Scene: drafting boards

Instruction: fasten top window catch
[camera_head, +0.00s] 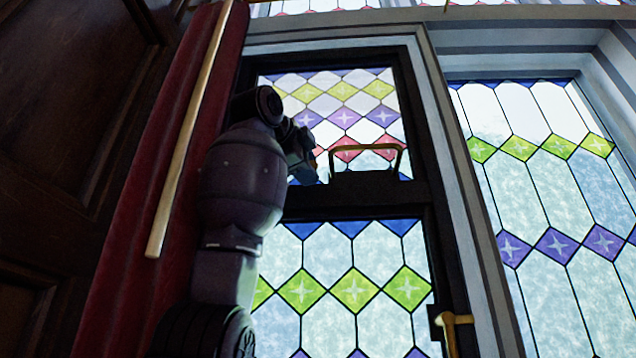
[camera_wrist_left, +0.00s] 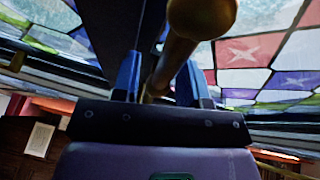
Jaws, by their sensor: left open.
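The top window catch (camera_head: 366,148) is a brass, bail-shaped handle at the bottom of the upper stained-glass pane, on the dark frame. My left gripper (camera_head: 316,168) is at the catch's left end, partly hidden behind my own wrist. In the left wrist view the brass bar (camera_wrist_left: 178,55) runs between the two blue fingers of the left gripper (camera_wrist_left: 158,78). The fingers are open, one on each side of the bar; whether either touches it I cannot tell. My right gripper is not in view.
A lower leaded window (camera_head: 355,318) with a brass handle (camera_head: 452,320) is below. A red curtain (camera_head: 140,205) and a pale wooden pole (camera_head: 190,120) stand close left of my arm. Another patterned window (camera_head: 555,190) is at right.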

